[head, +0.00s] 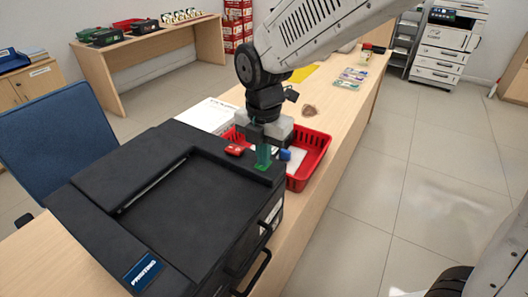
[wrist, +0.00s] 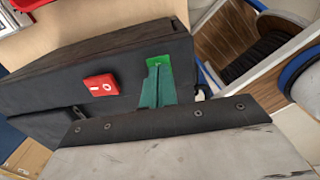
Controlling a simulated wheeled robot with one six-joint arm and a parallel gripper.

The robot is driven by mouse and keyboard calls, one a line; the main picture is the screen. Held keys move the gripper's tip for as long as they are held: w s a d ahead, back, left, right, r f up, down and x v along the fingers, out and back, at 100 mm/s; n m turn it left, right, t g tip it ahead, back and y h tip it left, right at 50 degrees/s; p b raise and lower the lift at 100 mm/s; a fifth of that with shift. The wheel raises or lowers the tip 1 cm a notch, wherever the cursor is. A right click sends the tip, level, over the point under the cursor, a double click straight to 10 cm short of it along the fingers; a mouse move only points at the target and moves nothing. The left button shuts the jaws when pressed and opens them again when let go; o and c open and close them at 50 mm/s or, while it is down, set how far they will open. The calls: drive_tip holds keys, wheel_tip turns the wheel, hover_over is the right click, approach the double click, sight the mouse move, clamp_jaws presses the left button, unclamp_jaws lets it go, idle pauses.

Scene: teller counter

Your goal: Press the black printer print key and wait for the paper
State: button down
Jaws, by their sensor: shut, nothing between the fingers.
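The black printer (head: 190,200) stands on the wooden counter, and it also shows in the wrist view (wrist: 60,75). Its small blue display (head: 143,271) reads "PRINTING". A bright green print key (wrist: 158,60) is on the printer's top, beside a red rocker switch (wrist: 101,85), which also shows in the head view (head: 237,149). My gripper (head: 263,163) is shut, with its green fingers pointing down at the key. The fingertips appear to touch the key and partly hide it. No sheet shows on the printer's dark recessed top.
A red basket (head: 318,160) with white paper and a blue item stands just behind the printer. White printed sheets (head: 207,114) lie at its left. The counter (head: 345,105) runs on to the back right. A blue chair (head: 55,140) is at the left.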

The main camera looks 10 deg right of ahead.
drive_tip(key=shift+s+d+f, duration=0.1)
drive_tip(key=shift+s+f, duration=0.1)
drive_tip(key=shift+f, duration=0.2)
drive_tip(key=shift+r, duration=0.3)
wheel_tip(320, 180, up, 14)
drive_tip(key=shift+w, duration=0.2)
drive_tip(key=shift+r, duration=0.1)
drive_tip(key=s+d+f+m, duration=0.2)
drive_tip(key=s+d+m, duration=0.7)
drive_tip(key=m, duration=0.5)
drive_tip(key=s+d+f+m+t, duration=0.1)
drive_tip(key=s+d+f+m, duration=0.2)
drive_tip(key=s+d+m, duration=0.7)
drive_tip(key=d+m, duration=0.2)
drive_tip(key=m, duration=0.2)
drive_tip(key=shift+s+f, duration=0.15)
drive_tip(key=shift+s, duration=0.1)
